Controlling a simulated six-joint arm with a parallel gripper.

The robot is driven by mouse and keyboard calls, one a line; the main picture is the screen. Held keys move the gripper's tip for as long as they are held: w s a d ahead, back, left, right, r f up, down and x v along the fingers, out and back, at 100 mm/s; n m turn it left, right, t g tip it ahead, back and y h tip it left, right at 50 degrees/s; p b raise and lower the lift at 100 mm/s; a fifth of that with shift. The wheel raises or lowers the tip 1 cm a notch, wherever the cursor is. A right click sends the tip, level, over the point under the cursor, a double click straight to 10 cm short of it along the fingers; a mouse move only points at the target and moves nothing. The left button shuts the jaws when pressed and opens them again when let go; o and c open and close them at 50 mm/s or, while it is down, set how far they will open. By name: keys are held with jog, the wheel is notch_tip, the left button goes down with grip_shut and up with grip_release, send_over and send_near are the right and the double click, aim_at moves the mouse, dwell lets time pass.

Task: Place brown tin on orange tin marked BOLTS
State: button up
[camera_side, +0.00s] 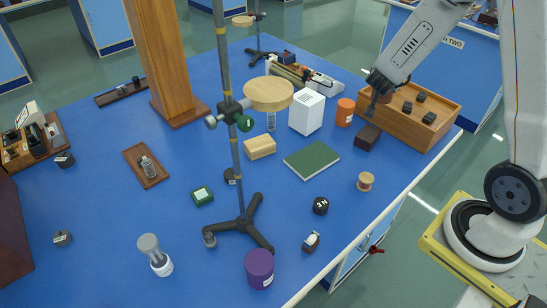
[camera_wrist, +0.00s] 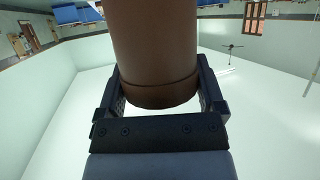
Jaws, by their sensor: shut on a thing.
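A brown tin (camera_wrist: 155,50), a smooth cylinder with a rim near its end, fills the upper middle of the wrist view. My gripper (camera_wrist: 162,92) is shut on it, with a black finger on each side. In the side view my gripper (camera_side: 371,108) points down above the bench at the right, near the wooden box. The held tin is not clear there against the dark fingers. An orange tin (camera_side: 345,112) stands upright on the blue bench, just left of my gripper. Its marking is too small to read.
A dark brown block (camera_side: 367,136) lies below my gripper. A wooden box with dark knobs (camera_side: 421,117) is close on the right, a white box (camera_side: 307,112) to the left. A green book (camera_side: 312,160) lies in front. A tall stand (camera_side: 239,180) rises mid-bench.

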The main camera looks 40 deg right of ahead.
jog(key=shift+w+a+r+n+t+y, duration=0.2)
jog(key=shift+w+a+r+n+t, duration=0.15)
jog(key=shift+w+r+n+t, duration=0.15)
jog(key=shift+w+a+r+n+t+y, duration=0.2)
jog(key=shift+w+a+r+n+t, duration=0.15)
jog(key=shift+r, duration=0.25)
jog(key=shift+s, duration=0.1)
jog(key=w+d+f, duration=0.4)
jog(key=w, duration=0.4)
send_over(347, 103)
jog(key=shift+s+f, duration=0.1)
jog(key=shift+f, duration=2.55)
jog(key=shift+w+f, duration=0.15)
jog(key=shift+f, duration=0.8)
jog(key=shift+w+f, duration=0.1)
jog(key=shift+f, duration=0.8)
jog(key=shift+f, duration=0.15)
